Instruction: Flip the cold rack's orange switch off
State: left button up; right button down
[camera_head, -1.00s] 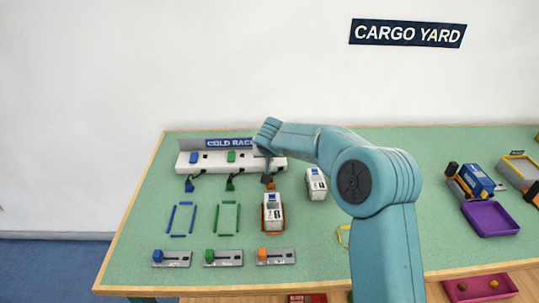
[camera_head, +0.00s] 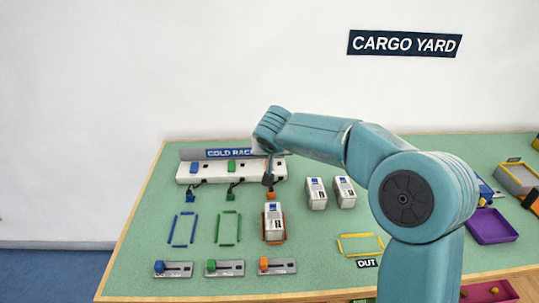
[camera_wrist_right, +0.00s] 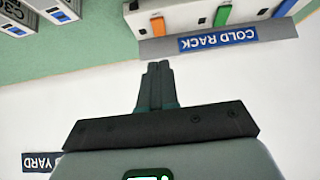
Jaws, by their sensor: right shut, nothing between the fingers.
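The white cold rack (camera_head: 215,178) stands at the back left of the green table, under its COLD RACK sign (camera_head: 228,153). Its blue switch (camera_head: 198,168) and green switch (camera_head: 232,167) show in the head view; my right gripper hides the orange one there. In the right wrist view the orange switch (camera_wrist_right: 158,27) shows upside down, beyond my fingertips. My right gripper (camera_wrist_right: 157,66) is shut and empty, just short of the orange switch in that view. Contact is not visible. My left gripper is out of view.
An orange plug (camera_head: 271,196) hangs before the rack, above a white container (camera_head: 273,222) in an orange frame. Two more white containers (camera_head: 316,193) stand to the right. Blue (camera_head: 183,229) and green (camera_head: 228,224) frames are empty. Slider plates (camera_head: 224,268) line the front edge.

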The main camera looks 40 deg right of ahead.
jog(key=v, duration=0.3)
jog(key=shift+s+f, duration=0.15)
jog(key=shift+f, duration=0.05)
jog(key=shift+a, duration=0.15)
dwell(0.4)
